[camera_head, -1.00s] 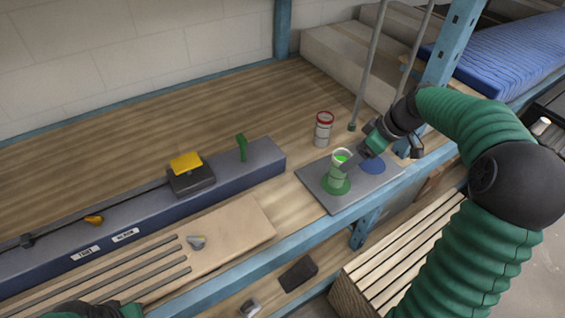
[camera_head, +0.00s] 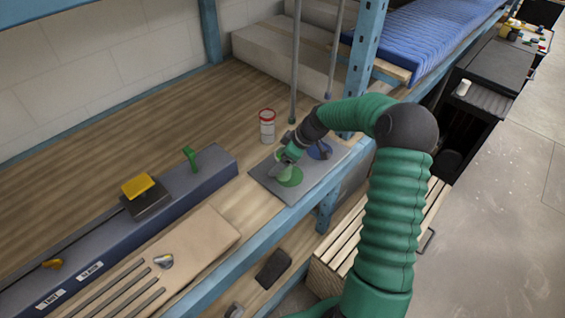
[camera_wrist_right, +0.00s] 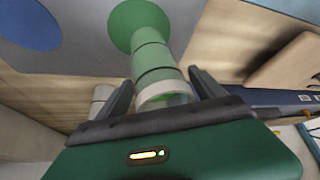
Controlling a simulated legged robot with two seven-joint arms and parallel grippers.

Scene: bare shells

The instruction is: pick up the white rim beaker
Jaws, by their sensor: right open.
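The white rim beaker (camera_wrist_right: 152,62) stands on the green disc (camera_wrist_right: 128,24) of a grey mat. In the right wrist view it lies between the two fingers of my right gripper (camera_wrist_right: 163,92), with green contents inside its pale rim. The fingers are spread, one on each side, and I cannot tell whether either touches it. In the head view my right gripper (camera_head: 284,166) is at the beaker and hides much of it. The green disc (camera_head: 291,178) shows beside it. My left gripper is not in view.
A red-rimmed white container (camera_head: 267,127) stands behind the mat (camera_head: 270,187). A blue disc (camera_head: 320,150) lies on the mat's right part. Grey poles (camera_head: 296,70) and a blue shelf post (camera_head: 364,60) rise behind my right arm. A long blue-grey block (camera_head: 215,172) stands left.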

